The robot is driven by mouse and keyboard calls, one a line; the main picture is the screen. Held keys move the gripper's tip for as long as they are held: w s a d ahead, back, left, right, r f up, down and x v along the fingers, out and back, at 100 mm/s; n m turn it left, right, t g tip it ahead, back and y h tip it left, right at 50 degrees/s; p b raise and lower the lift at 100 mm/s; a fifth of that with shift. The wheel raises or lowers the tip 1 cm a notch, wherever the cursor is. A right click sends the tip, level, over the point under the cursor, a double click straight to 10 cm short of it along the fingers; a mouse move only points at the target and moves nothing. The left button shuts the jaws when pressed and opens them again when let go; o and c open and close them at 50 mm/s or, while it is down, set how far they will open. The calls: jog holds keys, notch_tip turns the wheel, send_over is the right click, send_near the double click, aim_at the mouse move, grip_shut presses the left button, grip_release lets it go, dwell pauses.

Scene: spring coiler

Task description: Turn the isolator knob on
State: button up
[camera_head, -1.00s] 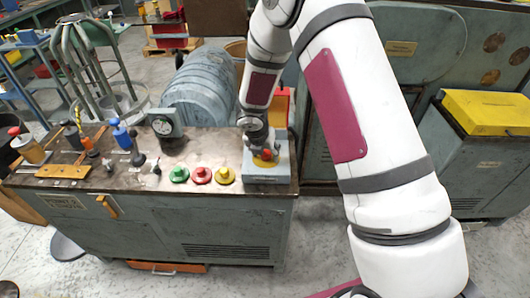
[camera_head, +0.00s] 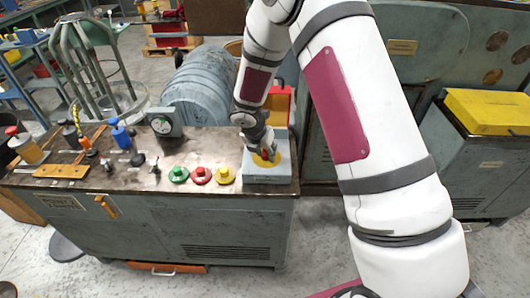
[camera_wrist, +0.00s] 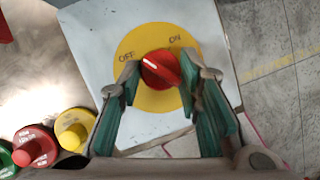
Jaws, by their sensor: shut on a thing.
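The isolator knob is red (camera_wrist: 160,68) on a round yellow plate (camera_wrist: 155,100) marked OFF at its upper left and ON at its upper right in the wrist view. The plate is on a pale grey box (camera_head: 268,178) at the right end of the workbench top. My gripper (camera_wrist: 160,72) has its two green-padded fingers on either side of the knob and is shut on it. The knob's ridge looks slanted between the fingers; which label it points to is hard to tell.
Green (camera_head: 178,175), red (camera_head: 201,175) and yellow (camera_head: 225,175) push buttons stand left of the box. A dial gauge (camera_head: 162,124) and several tools lie farther left on the bench (camera_head: 120,172). A yellow-topped cabinet (camera_head: 487,111) stands at the right.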

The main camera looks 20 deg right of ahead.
jog(key=m+b, duration=0.1)
jog(key=m, duration=0.1)
jog(key=m+g+b, duration=0.1)
jog(key=m, duration=0.1)
jog(key=m+g+h+b, duration=0.1)
jog(key=m, duration=0.1)
jog(key=shift+w+a+f+b, duration=0.1)
jog(key=shift+w+b, duration=0.2)
jog(key=shift+w, duration=0.1)
jog(key=m+g+b, duration=0.2)
jog(key=m, duration=0.3)
jog(key=shift+w+b, duration=0.1)
jog(key=shift+b, duration=0.2)
jog(key=shift+m, duration=0.4)
jog(key=o, duration=1.1)
jog(key=shift+o, duration=0.2)
jog(key=v, duration=0.7)
jog(key=shift+w, duration=0.1)
jog(key=shift+a+r, duration=0.1)
jog(key=shift+r, duration=0.2)
jog(key=shift+o, duration=0.2)
